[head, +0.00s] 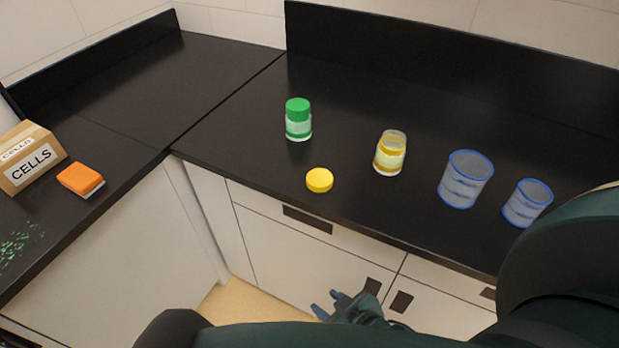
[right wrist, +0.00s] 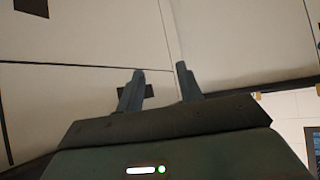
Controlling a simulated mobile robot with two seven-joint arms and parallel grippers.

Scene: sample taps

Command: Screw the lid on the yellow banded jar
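The yellow banded jar (head: 390,153) stands upright and open on the black counter, right of the middle in the head view. A yellow lid (head: 320,180) lies flat on the counter near the front edge, to the left of that jar and apart from it. My right gripper (head: 325,304) is low in front of the cabinet doors, below the counter edge and away from jar and lid. In the right wrist view its two fingers (right wrist: 160,74) are apart with nothing between them. My left gripper does not show.
A green-lidded jar (head: 298,119) stands behind the yellow lid. Two blue-rimmed mesh cups (head: 466,180) (head: 527,203) stand at the right. On the left counter are a CELLS box (head: 30,157), an orange block (head: 81,179) and green specks (head: 16,246). The counter between lid and jar is clear.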

